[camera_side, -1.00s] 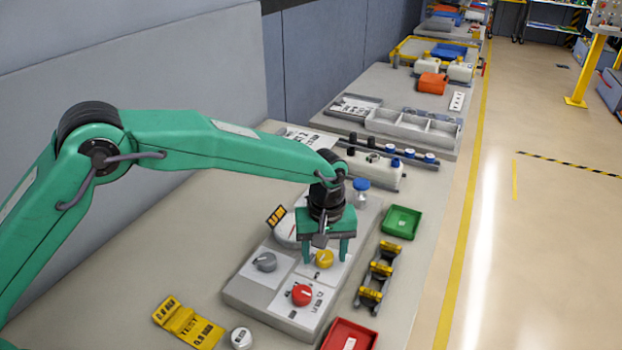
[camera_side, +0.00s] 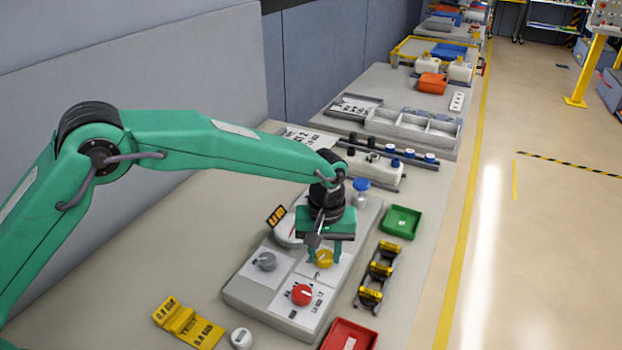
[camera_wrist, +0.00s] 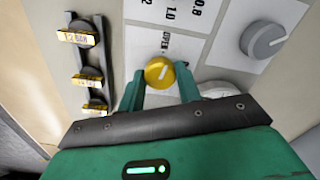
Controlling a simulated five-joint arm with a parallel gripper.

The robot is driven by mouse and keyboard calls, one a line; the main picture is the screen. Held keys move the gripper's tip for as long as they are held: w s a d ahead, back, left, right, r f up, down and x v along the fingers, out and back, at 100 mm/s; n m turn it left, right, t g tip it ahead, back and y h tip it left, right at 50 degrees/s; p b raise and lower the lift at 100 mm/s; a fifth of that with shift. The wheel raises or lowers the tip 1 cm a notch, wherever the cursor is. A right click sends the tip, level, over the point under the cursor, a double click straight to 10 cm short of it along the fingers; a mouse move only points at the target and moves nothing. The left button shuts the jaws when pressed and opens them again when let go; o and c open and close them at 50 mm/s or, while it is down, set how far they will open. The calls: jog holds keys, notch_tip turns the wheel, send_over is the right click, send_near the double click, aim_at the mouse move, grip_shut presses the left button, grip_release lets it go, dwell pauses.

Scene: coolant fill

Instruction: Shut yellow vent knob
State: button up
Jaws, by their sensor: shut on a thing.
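The yellow vent knob (camera_side: 324,258) sits on a white plate on the grey panel block, and part of it is hidden by my gripper in the side view. In the wrist view the yellow knob (camera_wrist: 159,72) shows between my two green fingers, with a pale pointer line on its face. My gripper (camera_side: 325,252) is lowered over the knob from above. In the wrist view its fingers (camera_wrist: 160,88) stand on either side of the knob and are shut on it.
A red knob (camera_side: 302,294) sits in front of the yellow one, and a grey knob (camera_side: 265,261) is to its left. A rack of yellow-tagged clips (camera_side: 378,273), a green tray (camera_side: 402,222) and a red tray (camera_side: 349,335) stand to the right.

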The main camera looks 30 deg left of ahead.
jog(key=m, duration=0.7)
jog(key=shift+m, duration=0.4)
jog(key=m, duration=0.3)
jog(key=shift+r+m, duration=0.1)
jog(key=shift+m, duration=2.2)
jog(key=o, duration=1)
jog(key=shift+r, duration=0.1)
